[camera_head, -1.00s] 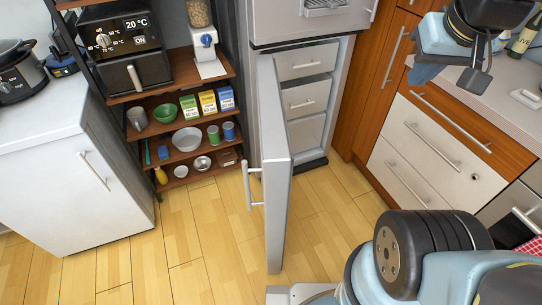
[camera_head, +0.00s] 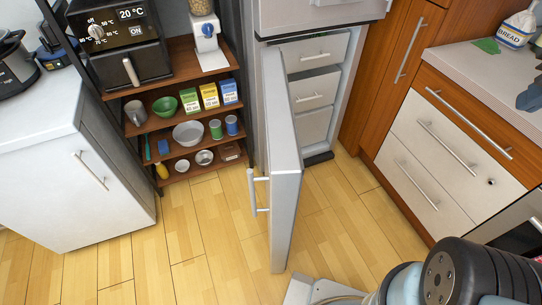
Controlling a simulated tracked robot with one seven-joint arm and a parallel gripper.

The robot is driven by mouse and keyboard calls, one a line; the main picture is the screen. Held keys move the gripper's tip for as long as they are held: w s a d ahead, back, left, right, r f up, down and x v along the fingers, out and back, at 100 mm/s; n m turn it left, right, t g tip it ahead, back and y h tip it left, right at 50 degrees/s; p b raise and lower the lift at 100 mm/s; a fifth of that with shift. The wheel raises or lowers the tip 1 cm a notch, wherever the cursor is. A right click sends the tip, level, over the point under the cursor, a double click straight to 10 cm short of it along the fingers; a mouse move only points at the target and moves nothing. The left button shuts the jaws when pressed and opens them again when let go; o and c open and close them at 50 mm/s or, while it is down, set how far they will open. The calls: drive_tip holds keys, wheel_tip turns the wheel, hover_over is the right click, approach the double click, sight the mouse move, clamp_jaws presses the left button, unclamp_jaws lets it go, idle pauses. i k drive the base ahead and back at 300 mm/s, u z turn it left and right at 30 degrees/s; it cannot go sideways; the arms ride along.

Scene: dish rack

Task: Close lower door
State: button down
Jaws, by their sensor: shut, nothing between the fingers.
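The lower door (camera_head: 284,170) of the fridge stands wide open. It sticks out from the left side of the fridge toward me, over the wooden floor. Its handle (camera_head: 252,192) is on its left face. The open lower compartment shows several white drawers (camera_head: 308,90) to the right of the door. My gripper is out of the picture. Only part of my arm shows at the bottom right, to the right of the door.
A shelf unit (camera_head: 190,108) with boxes, bowls and an air fryer stands left of the door. A white cabinet (camera_head: 75,190) is at far left. The floor (camera_head: 190,250) around the door is clear.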

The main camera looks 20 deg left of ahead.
sight(283, 168)
drive_tip(key=u, duration=0.1)
drive_tip(key=k, duration=1.4)
drive_tip(key=u, duration=0.85)
drive_tip(key=i, duration=1.05)
drive_tip(key=u, duration=1.3)
drive_tip(key=k, duration=0.15)
drive_tip(key=z, duration=0.5)
